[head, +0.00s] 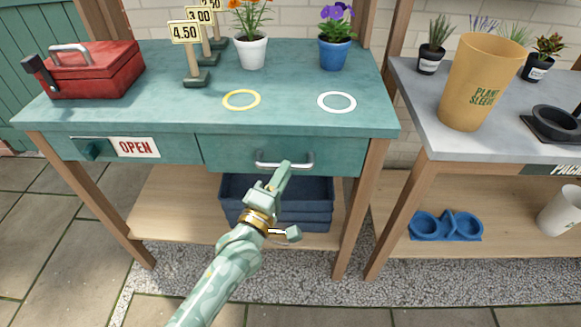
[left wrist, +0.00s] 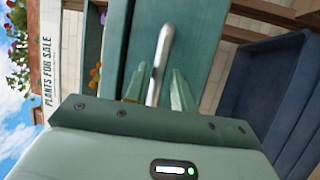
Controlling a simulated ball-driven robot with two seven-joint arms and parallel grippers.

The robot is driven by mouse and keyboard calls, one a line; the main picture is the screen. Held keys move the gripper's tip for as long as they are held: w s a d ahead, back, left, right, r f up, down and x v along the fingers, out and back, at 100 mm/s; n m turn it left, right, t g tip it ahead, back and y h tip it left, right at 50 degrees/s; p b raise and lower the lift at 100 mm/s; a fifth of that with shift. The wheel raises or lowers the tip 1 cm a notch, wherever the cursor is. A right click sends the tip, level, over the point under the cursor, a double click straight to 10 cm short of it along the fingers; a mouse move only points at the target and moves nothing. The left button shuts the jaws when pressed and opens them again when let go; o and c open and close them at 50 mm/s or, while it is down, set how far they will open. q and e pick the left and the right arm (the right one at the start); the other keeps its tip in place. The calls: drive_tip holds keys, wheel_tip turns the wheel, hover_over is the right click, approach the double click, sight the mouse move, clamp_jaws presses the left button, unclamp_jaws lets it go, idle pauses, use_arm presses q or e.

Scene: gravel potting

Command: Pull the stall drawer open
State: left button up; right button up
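The stall drawer (head: 224,154) is a teal front under the right half of the stall top, flush with the frame. Its silver bar handle (head: 284,165) also shows in the left wrist view (left wrist: 161,55). My left gripper (head: 283,172) is at the handle, coming from below in front of it. In the left wrist view its two green fingers (left wrist: 158,85) lie on either side of the bar, with a narrow gap visible on the right side. The gripper hides part of the handle in the head view. My right gripper is not in view.
The stall top (head: 150,112) carries a red toolbox (head: 95,72), price signs, two flower pots and two rings. A dark blue crate (head: 235,190) stands on the shelf below the drawer. A grey side table (head: 425,120) stands at right. The paving in front is clear.

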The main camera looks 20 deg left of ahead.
use_arm(q)
drive_tip(key=shift+b+x, duration=0.4)
drive_tip(key=shift+x, duration=1.2)
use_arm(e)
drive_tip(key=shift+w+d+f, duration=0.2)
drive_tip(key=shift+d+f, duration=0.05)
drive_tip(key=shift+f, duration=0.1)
